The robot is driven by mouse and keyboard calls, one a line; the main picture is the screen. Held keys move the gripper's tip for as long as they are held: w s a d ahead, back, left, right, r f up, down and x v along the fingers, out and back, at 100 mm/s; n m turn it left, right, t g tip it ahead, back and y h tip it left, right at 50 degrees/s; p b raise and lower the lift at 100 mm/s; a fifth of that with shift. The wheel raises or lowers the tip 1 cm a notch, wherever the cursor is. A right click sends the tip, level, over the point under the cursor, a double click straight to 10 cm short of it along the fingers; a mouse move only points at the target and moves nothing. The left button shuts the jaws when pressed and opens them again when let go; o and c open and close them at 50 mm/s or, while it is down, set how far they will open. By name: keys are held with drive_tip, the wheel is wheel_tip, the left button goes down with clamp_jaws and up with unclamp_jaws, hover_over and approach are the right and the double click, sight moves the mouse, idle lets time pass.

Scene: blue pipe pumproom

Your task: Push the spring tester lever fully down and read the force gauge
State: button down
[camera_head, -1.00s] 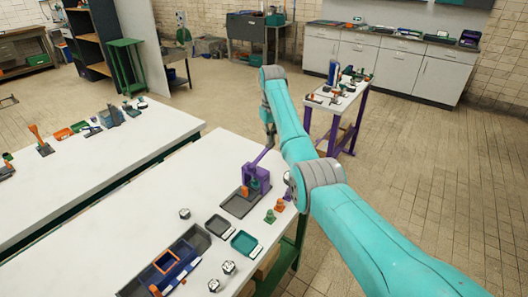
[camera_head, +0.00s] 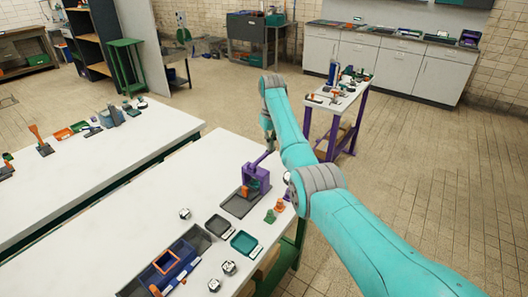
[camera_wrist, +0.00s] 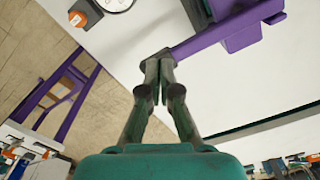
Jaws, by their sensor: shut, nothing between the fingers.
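The purple spring tester (camera_head: 256,180) stands on a dark tray on the near white table in the head view. Its lever (camera_head: 262,158) slopes up and to the right from the body, toward my gripper. In the wrist view the purple lever (camera_wrist: 220,32) reaches in from the upper right. Its dark end lies at the tips of my gripper (camera_wrist: 158,58), apparently touching them. The fingers are shut with nothing between them. A round white dial (camera_wrist: 115,4), likely the force gauge, is cut off at the top edge; its reading cannot be seen.
Small trays (camera_head: 218,226), several metal nuts and a blue bin (camera_head: 174,266) lie nearer on the table (camera_head: 110,240). A purple-legged side table (camera_head: 340,98) stands behind my arm. Floor at right is clear.

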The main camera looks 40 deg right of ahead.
drive_tip(key=shift+f, duration=1.75)
wheel_tip(320, 180, up, 12)
idle(1.2)
idle(0.4)
